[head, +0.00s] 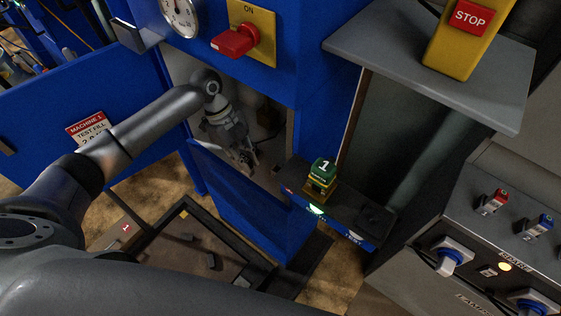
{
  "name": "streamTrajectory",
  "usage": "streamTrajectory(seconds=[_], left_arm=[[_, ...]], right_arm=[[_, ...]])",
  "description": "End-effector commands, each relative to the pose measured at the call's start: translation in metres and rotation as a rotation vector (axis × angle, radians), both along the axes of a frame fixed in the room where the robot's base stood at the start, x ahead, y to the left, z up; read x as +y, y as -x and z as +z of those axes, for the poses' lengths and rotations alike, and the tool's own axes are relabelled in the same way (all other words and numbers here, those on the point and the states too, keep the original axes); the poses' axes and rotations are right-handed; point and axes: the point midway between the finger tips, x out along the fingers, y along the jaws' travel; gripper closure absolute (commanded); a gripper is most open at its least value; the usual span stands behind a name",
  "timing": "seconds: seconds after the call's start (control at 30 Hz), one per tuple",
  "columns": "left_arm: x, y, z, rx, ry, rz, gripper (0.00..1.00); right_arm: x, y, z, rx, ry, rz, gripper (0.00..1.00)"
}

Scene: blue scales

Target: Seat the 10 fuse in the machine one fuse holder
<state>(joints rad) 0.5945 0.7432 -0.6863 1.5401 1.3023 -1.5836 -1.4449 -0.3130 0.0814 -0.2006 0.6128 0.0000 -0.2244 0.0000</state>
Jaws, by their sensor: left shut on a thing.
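My left gripper (248,164) reaches into the open lower compartment (268,120) of the blue machine, behind the top edge of a blue panel (243,205). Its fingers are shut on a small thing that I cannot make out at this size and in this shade. The 10 fuse and the fuse holder cannot be told apart from the dark interior. An open blue door (60,140) at the left carries a red and white label (90,127) reading MACHINE 1. My right gripper is not in view.
A yellow switch plate with a red ON handle (236,42) sits above the opening. A green block marked 1 (323,168) stands on a dark ledge to the right. Further right are a grey shelf (400,60), a STOP button (470,17) and a control panel (480,250).

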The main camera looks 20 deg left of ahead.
Motion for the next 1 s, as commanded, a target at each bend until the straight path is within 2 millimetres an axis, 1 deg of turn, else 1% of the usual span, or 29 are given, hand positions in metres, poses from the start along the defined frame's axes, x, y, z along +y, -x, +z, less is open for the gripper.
streamTrajectory(seconds=[0.03,0.2,0.3,0.4,0.57,0.8,1.0], left_arm=[[-0.015,-0.007,0.003,-0.003,0.003,-0.002,1.00],[-0.055,-0.025,0.002,-0.001,0.002,-0.001,1.00],[-0.072,-0.033,0.001,0.000,0.001,0.000,1.00],[-0.082,-0.038,0.000,0.001,0.000,0.002,1.00],[-0.086,-0.040,-0.005,0.002,-0.003,0.003,1.00],[-0.086,-0.039,-0.034,0.003,-0.001,0.002,1.00],[-0.086,-0.040,-0.036,0.000,-0.001,0.002,1.00]], right_arm=[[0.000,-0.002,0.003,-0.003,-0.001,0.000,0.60],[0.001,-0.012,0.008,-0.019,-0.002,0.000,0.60],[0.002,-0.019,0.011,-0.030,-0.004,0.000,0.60],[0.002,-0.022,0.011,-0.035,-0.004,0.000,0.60],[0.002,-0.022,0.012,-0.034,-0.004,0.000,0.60],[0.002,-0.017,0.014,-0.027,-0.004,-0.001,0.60],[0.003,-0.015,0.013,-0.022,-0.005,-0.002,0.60]])
